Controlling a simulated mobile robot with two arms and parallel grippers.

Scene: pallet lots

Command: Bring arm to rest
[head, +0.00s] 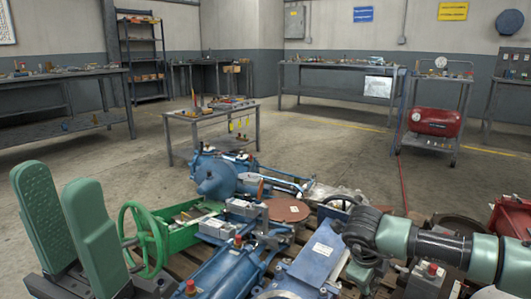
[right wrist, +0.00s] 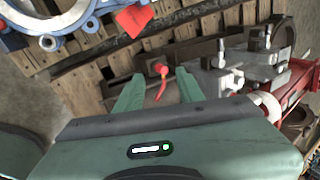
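My left gripper (head: 55,178) stands at the lower left of the head view. Its two green fingers point up with a narrow gap between them and nothing held. My right arm (head: 440,245) comes in from the right over the pallet load. In the right wrist view my right gripper (right wrist: 158,82) shows two green fingers set apart. A red lever (right wrist: 160,85) appears between them in the picture, beyond or below the fingers; I see no grip on it. The right fingertips are hard to make out in the head view.
A wooden pallet (right wrist: 88,88) carries valves and machine parts, with a blue pump (head: 215,175) and a green handwheel (head: 140,240) near my left gripper. A small table (head: 210,120), a workbench (head: 335,72) and a red compressor (head: 435,122) stand farther off. The floor between is mostly clear.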

